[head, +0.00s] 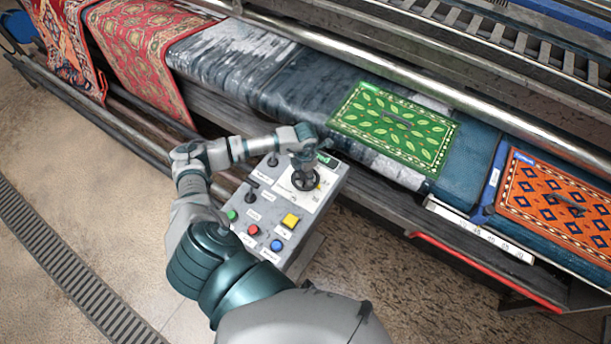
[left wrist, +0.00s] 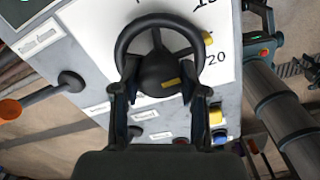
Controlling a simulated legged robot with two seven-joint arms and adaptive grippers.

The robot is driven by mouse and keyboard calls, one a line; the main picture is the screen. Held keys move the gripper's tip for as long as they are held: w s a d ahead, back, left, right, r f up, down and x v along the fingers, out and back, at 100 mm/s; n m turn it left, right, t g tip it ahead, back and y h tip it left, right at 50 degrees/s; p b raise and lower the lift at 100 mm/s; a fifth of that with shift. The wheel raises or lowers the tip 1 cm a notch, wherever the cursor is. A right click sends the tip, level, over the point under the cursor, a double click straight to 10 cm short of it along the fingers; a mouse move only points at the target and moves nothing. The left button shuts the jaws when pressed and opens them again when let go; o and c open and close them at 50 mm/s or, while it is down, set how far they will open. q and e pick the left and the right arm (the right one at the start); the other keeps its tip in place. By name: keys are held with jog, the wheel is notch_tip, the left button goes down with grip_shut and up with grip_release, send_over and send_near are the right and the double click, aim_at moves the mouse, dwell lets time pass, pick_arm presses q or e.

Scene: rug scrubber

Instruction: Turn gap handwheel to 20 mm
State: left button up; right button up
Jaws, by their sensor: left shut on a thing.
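The gap handwheel (head: 306,181) is a dark spoked wheel on a white dial plate on top of the grey control box (head: 282,205). In the left wrist view the handwheel (left wrist: 160,22) fills the upper middle, with a yellow mark (left wrist: 208,38) at its right rim, just above the printed "20" (left wrist: 216,57). Another number above is cut off by the frame edge. My left gripper (head: 302,163) comes down from above the wheel. In the wrist view its fingers (left wrist: 158,86) stand on both sides of the dark hub, shut on the handwheel. My right gripper is not in view.
The box also has a yellow button (head: 290,220), a red button (head: 253,229), a blue button (head: 276,245), a green button (head: 232,215) and small levers. Behind it, a green leaf rug (head: 395,125) and an orange rug (head: 560,200) lie on the machine under a metal roller.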

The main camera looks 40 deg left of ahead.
pick_arm(q)
jog(key=m, duration=0.1)
jog(key=m+b, duration=0.1)
jog(key=shift+w+a+r+m+b, duration=0.1)
jog(key=shift+w+a+m+b, duration=0.05)
jog(key=shift+w+m+b, duration=0.15)
jog(key=shift+m+b, duration=0.65)
jog(key=shift+m, duration=0.55)
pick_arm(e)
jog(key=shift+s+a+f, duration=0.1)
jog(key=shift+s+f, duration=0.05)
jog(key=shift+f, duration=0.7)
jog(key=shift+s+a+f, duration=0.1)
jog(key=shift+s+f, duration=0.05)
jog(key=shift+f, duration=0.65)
pick_arm(q)
jog(key=shift+r+m, duration=0.1)
jog(key=shift+m, duration=0.2)
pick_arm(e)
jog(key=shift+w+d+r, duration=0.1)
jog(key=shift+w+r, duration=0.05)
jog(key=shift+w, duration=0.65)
pick_arm(q)
jog(key=o, duration=1.1)
jog(key=shift+o, duration=0.2)
jog(key=shift+s, duration=0.1)
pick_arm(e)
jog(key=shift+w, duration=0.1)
